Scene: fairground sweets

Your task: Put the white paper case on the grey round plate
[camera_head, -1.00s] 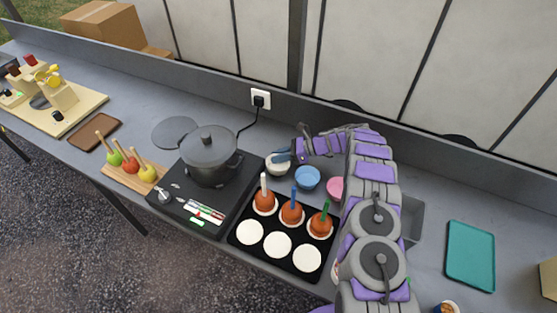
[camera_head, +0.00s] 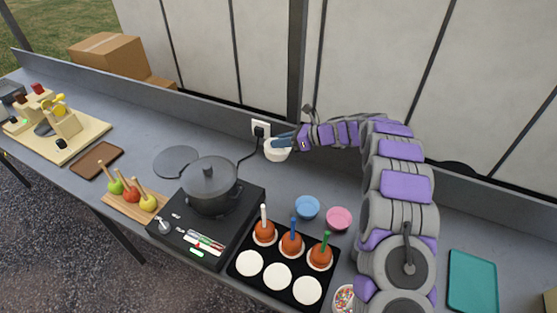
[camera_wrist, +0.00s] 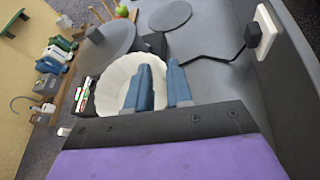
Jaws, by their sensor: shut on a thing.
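My gripper (camera_head: 287,141) is shut on the rim of the white paper case (camera_head: 273,154) and holds it up in the air, in front of the wall socket in the head view. In the wrist view the white case (camera_wrist: 115,88) shows as a fluted cup beneath the blue fingertips (camera_wrist: 160,88). The grey round plate (camera_head: 176,161) lies flat and empty on the counter behind and left of the pot, left of my gripper. It also shows in the wrist view (camera_wrist: 170,15).
A lidded pot (camera_head: 210,184) on a black hob (camera_head: 205,222) stands between me and the plate's right side. A cable runs from the socket (camera_head: 261,129). Blue (camera_head: 307,208) and pink (camera_head: 339,218) cases stand near the black tray (camera_head: 283,264) of toffee apples.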

